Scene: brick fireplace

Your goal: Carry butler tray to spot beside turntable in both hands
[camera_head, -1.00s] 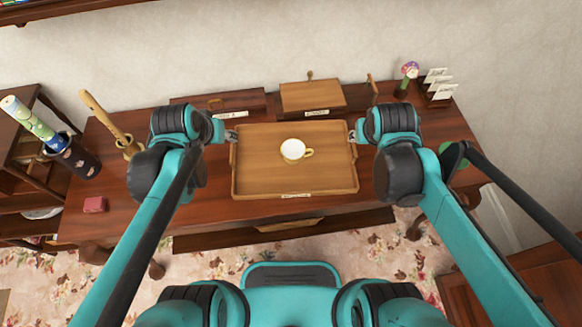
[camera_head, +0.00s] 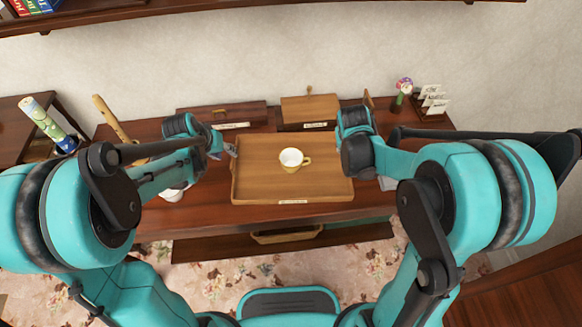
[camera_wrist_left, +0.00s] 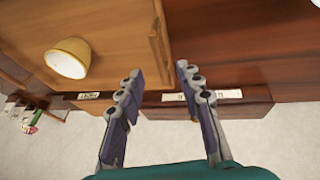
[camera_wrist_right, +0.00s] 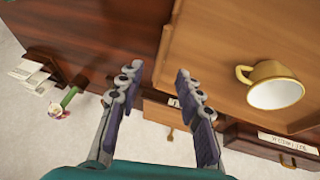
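The butler tray (camera_head: 252,193) is a shallow wooden tray lying on the dark wooden table, with a pale cup (camera_head: 291,161) inside it. My left gripper (camera_head: 229,151) is at the tray's left end. In the left wrist view its fingers (camera_wrist_left: 157,72) are apart, with the tray's end wall (camera_wrist_left: 157,38) in line with the gap. My right gripper is hidden behind its arm in the head view. In the right wrist view its fingers (camera_wrist_right: 160,72) are apart, with the tray's other end wall (camera_wrist_right: 165,45) in line with the gap. I cannot identify the turntable.
Wooden boxes (camera_head: 309,108) with labels stand behind the tray. A card holder (camera_head: 432,103) and a small flower (camera_head: 403,88) stand at the back right. A wooden handle (camera_head: 112,118) rises at the left. A white bowl-like thing (camera_head: 172,194) is partly hidden by my left arm.

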